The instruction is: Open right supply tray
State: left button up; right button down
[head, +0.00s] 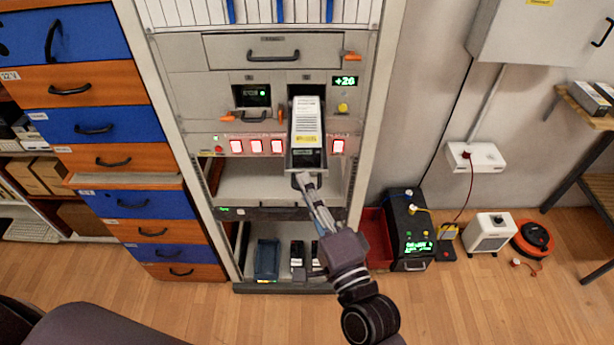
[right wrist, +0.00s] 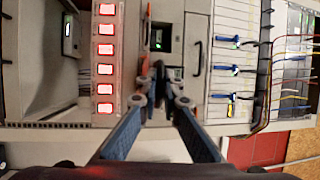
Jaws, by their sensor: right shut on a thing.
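The right supply tray (head: 307,125) is a grey box with a white and yellow label. In the head view it juts forward out of the right bay of the rack (head: 193,90). Its dark handle (head: 302,180) is at its front lower end. My right gripper (head: 304,182) is at this handle, shut on it, and partly covers it. In the right wrist view the gripper fingers (right wrist: 160,92) meet around a dark piece, and the tray body is mostly hidden behind them. The left bay (head: 252,96) has a green-lit display and looks closed. My left gripper is out of view.
A row of red lit indicators (head: 257,146) runs below the bays. An open shelf (head: 250,182) lies underneath. Blue and orange drawers (head: 110,130) stand at the left. A black case (head: 408,225) and a white box (head: 490,232) stand on the floor at the right.

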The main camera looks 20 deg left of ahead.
jog(key=c, duration=2.5)
grip_release()
jog(key=shift+o, duration=0.6)
jog(key=shift+w, duration=0.1)
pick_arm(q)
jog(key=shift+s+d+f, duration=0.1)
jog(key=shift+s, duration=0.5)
pick_arm(e)
jog(key=v, duration=1.2)
jog(key=shift+f, duration=0.1)
